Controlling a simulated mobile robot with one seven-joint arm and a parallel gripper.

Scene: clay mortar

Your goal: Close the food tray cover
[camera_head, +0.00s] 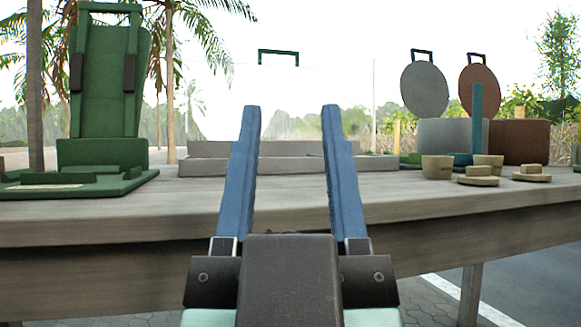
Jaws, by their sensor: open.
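A long grey food tray (205,168) lies on the table behind my fingers, with low walls. A clear, nearly invisible cover seems to stand raised above it. Its dark green handle (278,51) shows at the top, and a thin edge shows at the right. My gripper (291,108) is open and empty, its two blue fingers pointing up and away. In the picture the fingertips are below the handle and overlap the tray and cover area. I cannot tell how far the fingers are from the cover. My fingers and hand hide part of the tray.
A tall green device (105,95) with an upright back stands at the left. At the right are a grey pot with its round lid (424,90) raised, a brown pot with its lid (480,88) raised, and small cups (438,168). The wooden table's (110,215) near edge is clear.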

